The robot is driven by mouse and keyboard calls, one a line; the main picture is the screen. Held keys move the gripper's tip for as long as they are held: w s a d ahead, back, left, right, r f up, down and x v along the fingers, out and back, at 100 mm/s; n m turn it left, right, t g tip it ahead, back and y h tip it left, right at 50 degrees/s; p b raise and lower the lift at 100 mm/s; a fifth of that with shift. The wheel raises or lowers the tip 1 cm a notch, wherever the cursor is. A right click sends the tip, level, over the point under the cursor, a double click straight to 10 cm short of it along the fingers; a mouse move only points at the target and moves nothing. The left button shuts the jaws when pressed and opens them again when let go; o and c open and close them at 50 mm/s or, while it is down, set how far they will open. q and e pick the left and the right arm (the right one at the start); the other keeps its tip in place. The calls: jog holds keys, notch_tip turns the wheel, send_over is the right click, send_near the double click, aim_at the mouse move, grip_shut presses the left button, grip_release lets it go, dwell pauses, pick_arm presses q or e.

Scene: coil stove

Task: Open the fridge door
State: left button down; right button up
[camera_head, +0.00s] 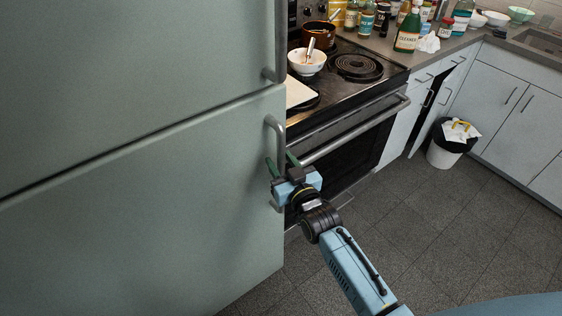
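The fridge is pale grey-green and fills the left side of the head view. Its upper door (120,75) and lower door (150,225) both look closed, with a dark seam between them. The upper door has a handle (281,50) on its right edge. The lower door's handle (279,135) is a vertical bar on its right edge, its lower part behind my gripper. My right gripper (281,164) is at that handle, its two green fingers spread apart on either side of it. I cannot tell whether they touch the handle. My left gripper is out of view.
A coil stove (355,68) with an oven handle (360,130) stands right beside the fridge. A white bowl (307,62) and a brown pot (319,34) are on it. A trash bin (446,150) stands by the cabinets. The floor (440,225) on the right is clear.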

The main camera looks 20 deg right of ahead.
jog(key=shift+w, duration=0.2)
grip_shut()
dwell(0.3)
